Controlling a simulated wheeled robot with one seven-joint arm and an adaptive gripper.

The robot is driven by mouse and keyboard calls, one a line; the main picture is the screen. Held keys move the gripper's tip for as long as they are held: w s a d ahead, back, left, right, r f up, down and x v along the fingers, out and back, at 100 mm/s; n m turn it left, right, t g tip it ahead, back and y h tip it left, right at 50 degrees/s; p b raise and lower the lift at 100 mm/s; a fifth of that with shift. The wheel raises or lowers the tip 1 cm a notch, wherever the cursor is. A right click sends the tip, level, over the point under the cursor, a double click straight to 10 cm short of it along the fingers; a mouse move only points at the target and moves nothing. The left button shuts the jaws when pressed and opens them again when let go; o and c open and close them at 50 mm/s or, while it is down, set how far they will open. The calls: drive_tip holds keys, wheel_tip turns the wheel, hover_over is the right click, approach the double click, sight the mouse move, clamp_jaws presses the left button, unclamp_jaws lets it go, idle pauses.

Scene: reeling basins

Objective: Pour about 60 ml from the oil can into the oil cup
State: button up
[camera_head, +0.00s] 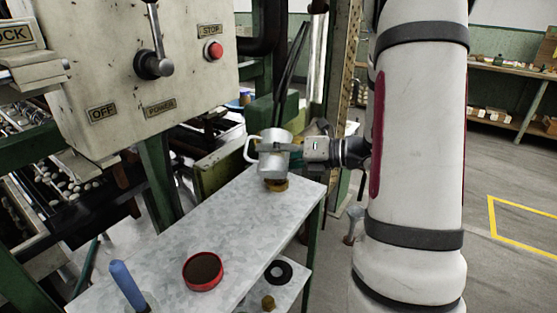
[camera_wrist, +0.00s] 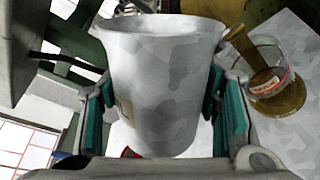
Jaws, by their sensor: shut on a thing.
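The oil can (camera_head: 272,161) is a grey, mottled metal vessel with a pale loop handle on its left. It is held above the far end of the narrow table and looks near upright. My gripper (camera_head: 288,148) is shut around its side; in the wrist view the teal finger pads press on both sides of the can (camera_wrist: 160,85). The oil cup (camera_head: 277,186), amber-brown at its base, is just below the can and partly hidden by it. In the wrist view the cup (camera_wrist: 272,88) shows clear glass, a label and amber colour, to the right of the can and apart from it.
The narrow mottled table (camera_head: 170,237) carries a red-rimmed round dish (camera_head: 203,271) and a blue-handled tool (camera_head: 127,283). A lower shelf holds a black ring (camera_head: 278,272). The control box (camera_head: 140,75) with a lever and red stop button stands at left, near the can.

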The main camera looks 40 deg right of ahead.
idle(0.4)
drive_tip(key=shift+r+m+p, duration=0.4)
drive_tip(key=shift+m+p, duration=0.4)
drive_tip(key=shift+p, duration=0.2)
idle(0.8)
drive_tip(key=shift+s+f+m+g, duration=0.1)
drive_tip(key=shift+s+m+g, duration=0.05)
drive_tip(key=shift+m+g, duration=0.2)
idle(0.7)
drive_tip(key=shift+f+m+y, duration=0.15)
drive_tip(key=shift+m+y, duration=0.1)
drive_tip(key=shift+y, duration=0.05)
idle(0.8)
drive_tip(key=n+b, duration=0.2)
drive_tip(key=n+t+b, duration=0.1)
drive_tip(key=n, duration=0.1)
drive_tip(key=shift+a+f+h+b, duration=0.1)
drive_tip(key=shift+f+h+b, duration=0.1)
drive_tip(key=shift+h+b, duration=0.2)
drive_tip(key=shift+a+f+n, duration=0.1)
drive_tip(key=shift+n, duration=0.2)
drive_tip(key=shift+s+t, duration=0.1)
drive_tip(key=shift+t, duration=0.15)
